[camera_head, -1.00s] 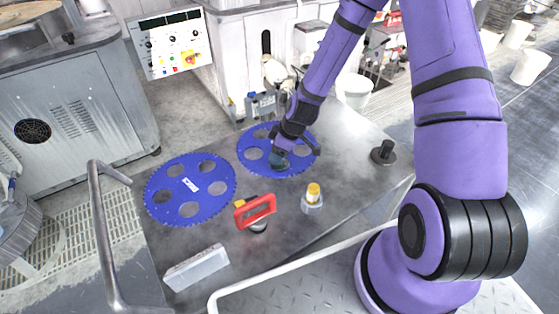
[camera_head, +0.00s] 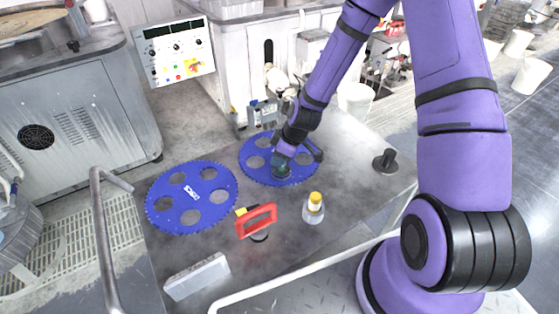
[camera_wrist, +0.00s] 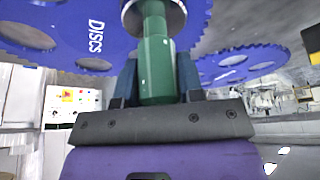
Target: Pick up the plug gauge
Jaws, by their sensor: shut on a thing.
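The plug gauge (camera_wrist: 155,62) has a green handle and a round metal end, seen at the top of the wrist view. My gripper (camera_wrist: 156,78) is shut on the green handle, with one dark blue finger on each side. In the head view, my gripper (camera_head: 281,163) points down over the far blue disc (camera_head: 250,161), with the green gauge (camera_head: 280,171) small and partly hidden at its tip. I cannot tell whether the gauge touches the disc.
A second blue disc (camera_head: 190,217) lies to the left. A red-framed tool (camera_head: 258,218), a yellow-capped bottle (camera_head: 313,209), a pale block (camera_head: 197,276) and a black knob-like piece (camera_head: 385,160) stand on the grey table (camera_head: 345,185). A control panel (camera_head: 172,50) stands behind.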

